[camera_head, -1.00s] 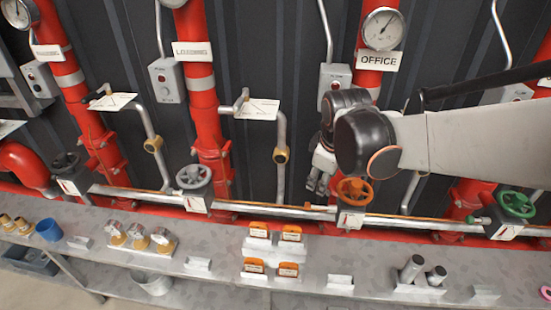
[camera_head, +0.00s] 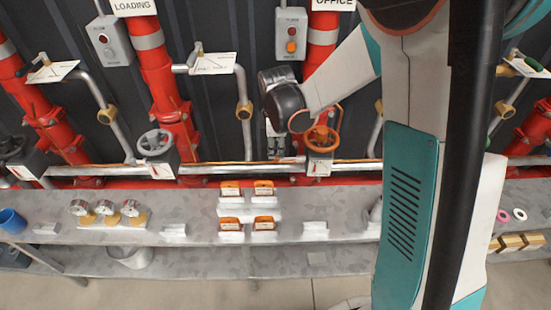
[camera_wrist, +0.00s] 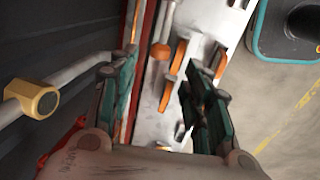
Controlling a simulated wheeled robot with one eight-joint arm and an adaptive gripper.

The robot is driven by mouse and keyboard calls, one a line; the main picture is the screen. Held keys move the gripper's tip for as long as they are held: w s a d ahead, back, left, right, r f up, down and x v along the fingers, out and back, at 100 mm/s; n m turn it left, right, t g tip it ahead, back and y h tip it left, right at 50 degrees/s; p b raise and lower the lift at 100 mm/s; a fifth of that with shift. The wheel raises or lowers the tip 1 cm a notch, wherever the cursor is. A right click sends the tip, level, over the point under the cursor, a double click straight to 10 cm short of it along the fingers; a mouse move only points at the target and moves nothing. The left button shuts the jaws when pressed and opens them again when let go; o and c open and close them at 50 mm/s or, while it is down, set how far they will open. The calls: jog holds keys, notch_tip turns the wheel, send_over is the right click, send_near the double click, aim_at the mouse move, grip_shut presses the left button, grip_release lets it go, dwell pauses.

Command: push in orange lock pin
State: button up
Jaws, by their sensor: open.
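In the head view, the orange valve wheel (camera_head: 323,138) stands on the horizontal pipe below the OFFICE riser. My gripper (camera_head: 276,145) hangs just left of this wheel, small and partly hidden by my dark wrist. In the wrist view, my gripper (camera_wrist: 160,72) is open, with one green-sided finger at each side. A small round orange knob (camera_wrist: 160,52), which looks like the lock pin, shows between and beyond the fingertips. Orange curved pieces (camera_wrist: 179,57) show right of it; I cannot tell whether they are wheel rim or tags. Nothing is clearly held. The lock pin is not clear in the head view.
The shelf (camera_head: 280,203) below the pipe holds orange tags (camera_head: 264,189), gauges (camera_head: 104,210) and a blue cup (camera_head: 12,221). A grey control box (camera_head: 291,33) is on the wall above my gripper. A yellow-brass pipe fitting (camera_wrist: 45,101) lies left of my gripper.

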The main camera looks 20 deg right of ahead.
aim_at(276, 157)
jog(key=f+b, duration=0.1)
jog(key=f, duration=0.2)
jog(key=w+f+b, duration=0.1)
jog(key=f, duration=0.3)
jog(key=shift+w+d+f, duration=0.1)
jog(key=shift+w+d, duration=0.1)
